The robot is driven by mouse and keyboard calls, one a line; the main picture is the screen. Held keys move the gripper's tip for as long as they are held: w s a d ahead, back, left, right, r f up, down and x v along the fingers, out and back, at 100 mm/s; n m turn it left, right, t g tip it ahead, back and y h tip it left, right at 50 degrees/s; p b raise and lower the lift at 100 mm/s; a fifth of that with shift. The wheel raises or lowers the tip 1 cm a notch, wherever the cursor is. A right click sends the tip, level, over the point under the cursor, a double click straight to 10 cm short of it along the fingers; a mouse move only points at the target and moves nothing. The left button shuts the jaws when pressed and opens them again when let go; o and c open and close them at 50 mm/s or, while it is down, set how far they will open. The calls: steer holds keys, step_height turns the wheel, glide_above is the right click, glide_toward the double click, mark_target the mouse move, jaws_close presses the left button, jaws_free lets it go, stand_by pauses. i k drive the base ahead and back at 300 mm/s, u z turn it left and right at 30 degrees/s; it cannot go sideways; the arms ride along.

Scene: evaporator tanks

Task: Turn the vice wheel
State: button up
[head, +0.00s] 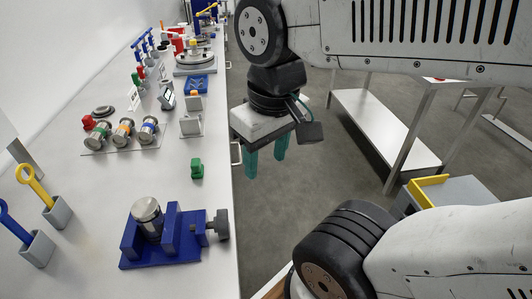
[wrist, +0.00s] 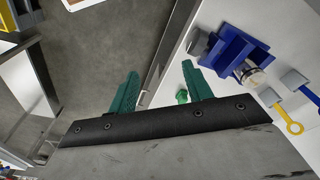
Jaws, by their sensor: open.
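A blue vice (head: 170,238) stands near the front edge of the white bench in the head view, with a metal cylinder (head: 147,217) between its jaws. Its dark grey wheel (head: 221,224) sticks out to the right, by the bench edge. The vice (wrist: 236,50) and its wheel (wrist: 197,42) also show in the wrist view, at upper right. My gripper (head: 267,168) has green fingers pointing down, apart and empty. It is beyond the vice, past the bench edge over the floor, and touches nothing. The fingers (wrist: 160,85) also show in the wrist view.
Several cylinders (head: 123,132) sit farther back. A metal side table (head: 370,120) stands across the aisle.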

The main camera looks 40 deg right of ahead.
mark_target(221, 224)
steer(key=u, duration=1)
steer(key=k, duration=0.6)
steer(key=z, duration=0.65)
steer(key=k, duration=1.25)
steer(key=u, duration=0.8)
steer(key=i, duration=1.1)
steer(key=z, duration=0.55)
